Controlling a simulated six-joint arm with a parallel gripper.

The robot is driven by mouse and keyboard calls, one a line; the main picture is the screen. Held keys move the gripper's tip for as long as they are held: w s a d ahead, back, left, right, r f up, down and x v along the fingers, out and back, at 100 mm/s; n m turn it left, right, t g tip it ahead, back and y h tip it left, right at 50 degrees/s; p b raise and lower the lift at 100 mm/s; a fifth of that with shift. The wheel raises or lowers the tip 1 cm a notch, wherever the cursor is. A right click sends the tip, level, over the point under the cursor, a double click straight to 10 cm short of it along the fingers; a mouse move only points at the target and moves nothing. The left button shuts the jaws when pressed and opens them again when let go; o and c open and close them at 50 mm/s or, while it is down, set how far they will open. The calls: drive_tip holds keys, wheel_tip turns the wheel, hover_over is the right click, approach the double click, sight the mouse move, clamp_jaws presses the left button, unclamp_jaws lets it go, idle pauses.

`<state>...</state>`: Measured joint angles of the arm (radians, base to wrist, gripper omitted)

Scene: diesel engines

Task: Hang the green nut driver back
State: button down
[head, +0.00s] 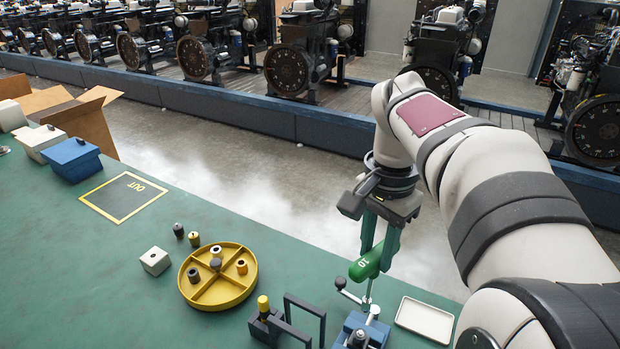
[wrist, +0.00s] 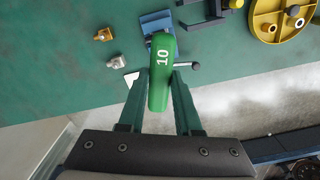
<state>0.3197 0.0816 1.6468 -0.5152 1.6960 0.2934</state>
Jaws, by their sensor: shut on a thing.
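The green nut driver, marked 10, has its handle (head: 366,263) between the two fingers of my gripper (head: 379,245). In the wrist view the handle (wrist: 162,75) lies lengthwise between the fingertips (wrist: 161,90), with the number facing the camera. My gripper is shut on it. In the head view the handle is tilted and hangs over the table's far edge, above a blue fixture (head: 352,329) with a silver lever. The blue fixture shows partly behind the handle in the wrist view (wrist: 157,20). I cannot tell whether the driver touches it.
A black bracket (head: 307,308) and a yellow-topped piece (head: 263,303) stand left of the fixture. A white tray (head: 425,333) lies right of it. A yellow divided dish (head: 218,303) holds small parts. Brass (wrist: 103,35) and silver (wrist: 113,62) fittings lie on the table. The outlined OUT square (head: 122,198) is empty.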

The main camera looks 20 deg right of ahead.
drive_tip(key=w+a+f+n, duration=0.1)
drive_tip(key=w+a+n, duration=0.35)
drive_tip(key=a, duration=0.75)
wheel_tip(320, 180, down, 15)
drive_tip(key=shift+w+d, duration=0.2)
drive_tip(key=shift+w, duration=0.15)
drive_tip(key=shift+f+m, duration=0.1)
drive_tip(key=shift+m, duration=0.15)
idle(0.5)
drive_tip(key=shift+f, duration=0.55)
drive_tip(key=shift+c, duration=0.8)
unclamp_jaws()
